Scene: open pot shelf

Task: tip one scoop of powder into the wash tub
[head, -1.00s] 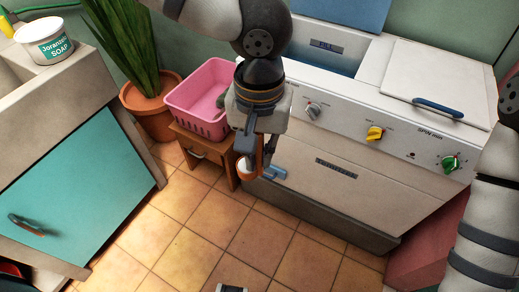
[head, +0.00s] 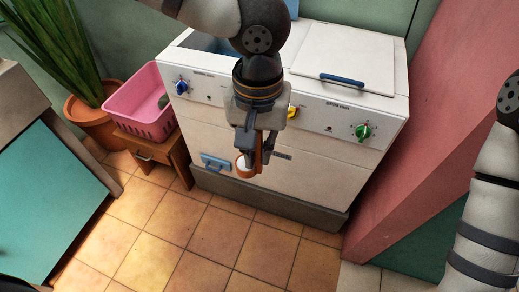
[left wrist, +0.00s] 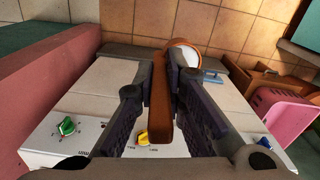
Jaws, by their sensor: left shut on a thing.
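My left gripper (head: 257,150) is shut on the brown handle of a scoop (head: 242,170). The scoop's round cup holds white powder and hangs in front of the washing machine's front panel. In the left wrist view the handle (left wrist: 160,108) runs between the fingers (left wrist: 172,85), and the white-filled cup (left wrist: 187,57) is beyond the tips. The wash tub (head: 208,42) is the blue-lined opening at the machine's top left, partly hidden by my left arm. My right arm shows at the right edge; its gripper is out of view.
The washing machine (head: 215,125) has a closed white lid (head: 345,50) at top right and blue, yellow and green knobs. A pink basket (head: 145,118) stands on a small wooden stool (head: 158,152) left of it. A pink wall is at right. The tiled floor in front is clear.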

